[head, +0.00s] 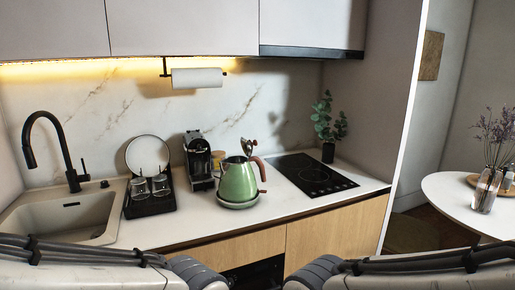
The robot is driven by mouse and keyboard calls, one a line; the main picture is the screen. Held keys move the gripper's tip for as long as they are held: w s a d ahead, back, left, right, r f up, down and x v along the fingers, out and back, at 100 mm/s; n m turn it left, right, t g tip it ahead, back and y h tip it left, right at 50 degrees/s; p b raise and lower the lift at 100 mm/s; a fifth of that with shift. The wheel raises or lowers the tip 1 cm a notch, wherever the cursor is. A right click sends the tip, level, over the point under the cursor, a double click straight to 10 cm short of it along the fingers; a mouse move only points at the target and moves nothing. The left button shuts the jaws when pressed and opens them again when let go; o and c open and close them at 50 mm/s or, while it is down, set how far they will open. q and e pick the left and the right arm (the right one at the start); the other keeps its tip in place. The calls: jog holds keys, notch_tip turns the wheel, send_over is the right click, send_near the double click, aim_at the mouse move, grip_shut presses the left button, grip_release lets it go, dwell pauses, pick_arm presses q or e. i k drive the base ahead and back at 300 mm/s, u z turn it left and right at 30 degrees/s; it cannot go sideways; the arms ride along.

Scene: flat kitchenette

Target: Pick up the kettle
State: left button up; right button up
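The green kettle (238,182) stands upright on its round base (238,203) on the white counter, near the middle of the head view. Its brown handle is on the right side and its spout seems to face left. My two arms come in low at the left and right edges, well in front of the kettle. Neither gripper shows in this view.
A coffee machine (198,161) stands close at the kettle's left, and a black cooktop (311,174) lies to its right. A dish rack (150,202) with glasses and a plate sits near the sink (65,219). Counter in front of the kettle is clear.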

aim_at(237, 183)
jog(key=z, duration=0.9)
jog(key=i, duration=0.7)
jog(key=u, duration=1.15)
jog(key=k, duration=1.3)
jog(key=u, duration=0.7)
jog(key=i, duration=0.6)
jog(key=u, duration=0.6)
jog(key=i, duration=0.75)
jog(key=z, duration=0.05)
